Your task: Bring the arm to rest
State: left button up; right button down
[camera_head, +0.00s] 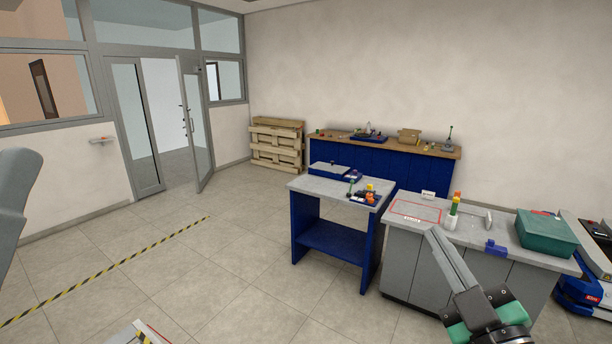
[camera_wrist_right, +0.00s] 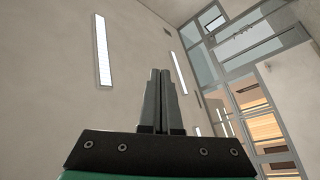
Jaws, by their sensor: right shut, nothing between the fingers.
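My right gripper (camera_head: 434,232) reaches up from the bottom right of the head view, in front of the grey workbench. Its long grey fingers are together with nothing between them. The wrist view shows the same closed fingers (camera_wrist_right: 162,100) rising from a black plate, with bare wall behind them. They appear clear of any object. A grey part of my left arm (camera_head: 15,195) shows at the left edge of the head view; its gripper is outside the picture.
The grey workbench (camera_head: 408,240) carries a green bin (camera_head: 545,236) and a blue item (camera_head: 496,248). A blue cart (camera_head: 330,240) with small items on top stands beside it. A long blue bench (camera_head: 375,160) and wooden pallets (camera_head: 277,145) line the wall. Floor at left is open.

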jog(key=s+a+r+m+t, duration=0.3)
jog(key=s+r+m+t, duration=0.35)
jog(key=s+r, duration=1)
pick_arm(q)
notch_tip(320, 180, up, 21)
jog(key=p, duration=2.1)
pick_arm(e)
notch_tip(320, 180, up, 20)
jog(key=m, duration=0.2)
pick_arm(q)
notch_tip(320, 180, down, 61)
jog(key=b, duration=6.1)
jog(key=shift+f, duration=0.15)
pick_arm(e)
notch_tip(320, 180, down, 61)
jog(key=shift+w+d+r+y, duration=0.15)
jog(key=shift+w+d+y, duration=0.1)
jog(key=shift+w+y, duration=0.05)
pick_arm(q)
jog(key=shift+c, duration=0.3)
pick_arm(e)
jog(key=shift+g, duration=0.25)
